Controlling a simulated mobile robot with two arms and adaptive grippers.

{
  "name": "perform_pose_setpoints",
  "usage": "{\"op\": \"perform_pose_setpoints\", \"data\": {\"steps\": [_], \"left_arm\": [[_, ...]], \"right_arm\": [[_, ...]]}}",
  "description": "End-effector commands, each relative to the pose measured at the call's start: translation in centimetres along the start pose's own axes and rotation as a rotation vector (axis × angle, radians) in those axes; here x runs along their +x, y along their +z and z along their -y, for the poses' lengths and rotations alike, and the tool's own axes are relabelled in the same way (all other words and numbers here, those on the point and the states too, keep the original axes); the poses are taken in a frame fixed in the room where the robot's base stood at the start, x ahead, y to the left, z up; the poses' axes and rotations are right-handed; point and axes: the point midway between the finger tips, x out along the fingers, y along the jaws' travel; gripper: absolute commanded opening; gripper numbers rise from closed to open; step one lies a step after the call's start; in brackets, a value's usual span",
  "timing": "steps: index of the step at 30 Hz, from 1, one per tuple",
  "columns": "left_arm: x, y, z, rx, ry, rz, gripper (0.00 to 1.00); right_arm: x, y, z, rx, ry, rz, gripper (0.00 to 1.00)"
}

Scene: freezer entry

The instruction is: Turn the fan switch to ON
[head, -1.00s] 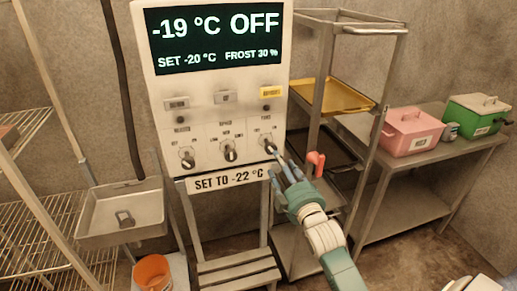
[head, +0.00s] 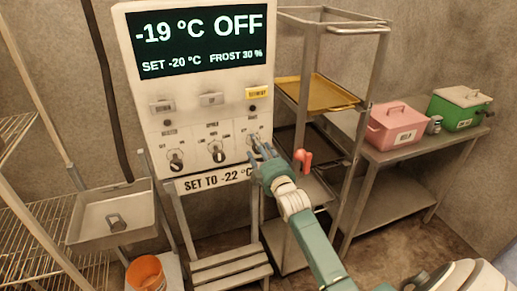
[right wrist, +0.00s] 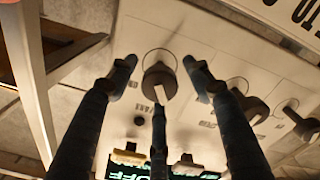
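The control panel (head: 201,110) stands upright with a lit display (head: 200,42) reading -19 °C, OFF, SET -20 °C and FROST 30 %. Three rotary knobs run along its lower part. The right knob, taken as the fan switch (head: 252,139), is partly hidden by my right gripper (head: 261,152). In the upside-down right wrist view this dark knob (right wrist: 160,80) with a pale pointer sits between the spread fingers of my right gripper (right wrist: 160,72). The fingers are open around it, with gaps at both sides. My left gripper is not in view.
The middle knob (head: 218,152) and left knob (head: 176,158) sit beside it. A sign (head: 214,181) reads SET TO -22 °C. A metal rack (head: 368,130) with a red handle (head: 303,158) stands close right of the panel. A metal tray (head: 115,215) is at left.

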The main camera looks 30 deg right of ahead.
Motion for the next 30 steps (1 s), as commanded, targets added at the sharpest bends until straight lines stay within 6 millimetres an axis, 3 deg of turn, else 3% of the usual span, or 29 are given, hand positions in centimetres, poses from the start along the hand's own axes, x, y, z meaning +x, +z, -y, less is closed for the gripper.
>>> {"op": "perform_pose_setpoints", "data": {"steps": [1,6,17,30], "left_arm": [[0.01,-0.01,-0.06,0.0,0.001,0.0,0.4],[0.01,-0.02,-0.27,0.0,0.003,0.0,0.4],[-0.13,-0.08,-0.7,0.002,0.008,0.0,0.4],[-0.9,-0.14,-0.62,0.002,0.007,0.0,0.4]], "right_arm": [[-0.02,0.01,0.01,0.0,0.0,0.0,0.39],[-0.03,0.0,0.02,0.0,0.0,0.0,0.05],[-0.03,-0.03,0.03,0.048,-0.001,0.0,0.05],[-0.01,-0.07,0.0,0.377,-0.001,0.001,0.05]]}}
